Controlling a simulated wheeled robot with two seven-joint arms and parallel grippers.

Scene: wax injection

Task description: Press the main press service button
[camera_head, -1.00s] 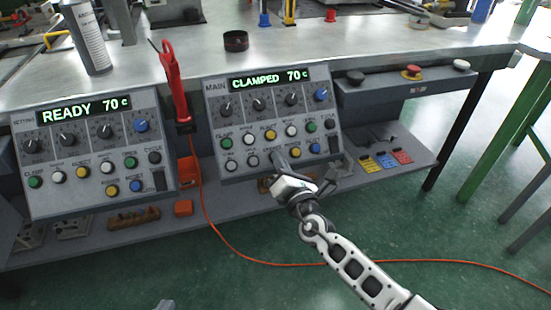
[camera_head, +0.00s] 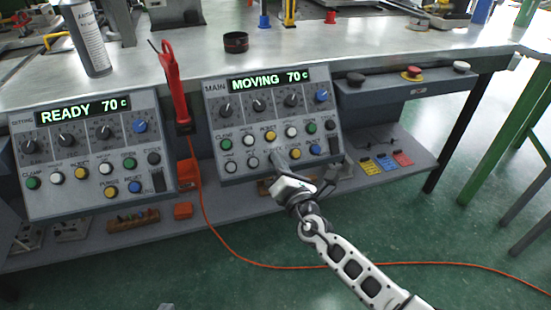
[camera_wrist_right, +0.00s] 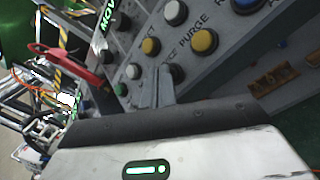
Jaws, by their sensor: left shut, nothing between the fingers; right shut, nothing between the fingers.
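The main panel (camera_head: 290,108) stands at the centre of the head view, and its green display (camera_head: 270,81) reads MOVING 70 c. My right gripper (camera_head: 275,160) is shut and empty, with its fingertips at the panel's lower button row. In the right wrist view, the shut fingers (camera_wrist_right: 164,75) are at a grey button (camera_wrist_right: 179,73) whose label ends in CE, just beside the yellow PURGE button (camera_wrist_right: 205,41). The fingers partly hide that button and its label. They look in contact with it, but I cannot tell how far it is pressed. My left gripper is not in view.
A second panel (camera_head: 85,130) reading READY 70 c stands to the left. A red tool (camera_head: 174,85) hangs between the panels, with an orange cable (camera_head: 230,246) running to the floor. A red mushroom button (camera_head: 411,72) is on the bench edge at right.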

